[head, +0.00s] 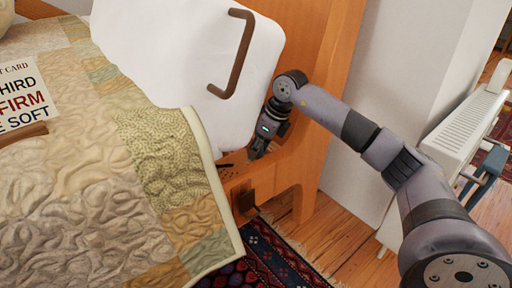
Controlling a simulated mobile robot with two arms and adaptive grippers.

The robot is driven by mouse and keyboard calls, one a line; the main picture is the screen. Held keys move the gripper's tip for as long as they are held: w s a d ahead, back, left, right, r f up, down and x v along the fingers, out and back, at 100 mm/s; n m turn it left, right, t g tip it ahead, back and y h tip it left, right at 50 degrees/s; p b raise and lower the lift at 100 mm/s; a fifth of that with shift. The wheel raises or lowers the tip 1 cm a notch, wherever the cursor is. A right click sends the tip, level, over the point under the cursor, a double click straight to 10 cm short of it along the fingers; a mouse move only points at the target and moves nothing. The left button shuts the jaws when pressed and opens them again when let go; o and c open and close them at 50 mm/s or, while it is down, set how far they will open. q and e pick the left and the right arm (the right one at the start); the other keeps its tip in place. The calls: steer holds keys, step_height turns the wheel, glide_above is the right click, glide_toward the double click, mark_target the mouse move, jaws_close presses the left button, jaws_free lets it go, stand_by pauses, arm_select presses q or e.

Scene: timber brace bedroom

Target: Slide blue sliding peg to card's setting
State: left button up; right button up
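The card (28,95) lies on the quilt at the far left, cut off by the picture's edge. Its readable words include "CARD", "THIRD", "FIRM" in red and "SOFT". My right gripper (257,152) points down at the bed's wooden side rail (238,181), beside the white pillow. Its fingers are small and dark, and I cannot tell whether they are open or hold anything. A dark slot or mark (226,165) shows on the rail left of the fingertips. I cannot make out a blue peg; the gripper may hide it. My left gripper is not in view.
The quilt (90,190) covers the bed. The white pillow (185,55) with a brown handle-shaped bar (238,50) is close to the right gripper. The wooden headboard (325,60) stands behind it. A white radiator (465,125) is at right. A patterned rug (270,262) lies below.

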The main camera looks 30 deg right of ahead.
steer(key=shift+o, duration=1.3)
steer(key=shift+r, duration=0.1)
steer(key=v, duration=1.1)
steer(key=shift+s+d+r, duration=0.1)
steer(key=shift+d+r, duration=0.05)
steer(key=shift+r, duration=0.2)
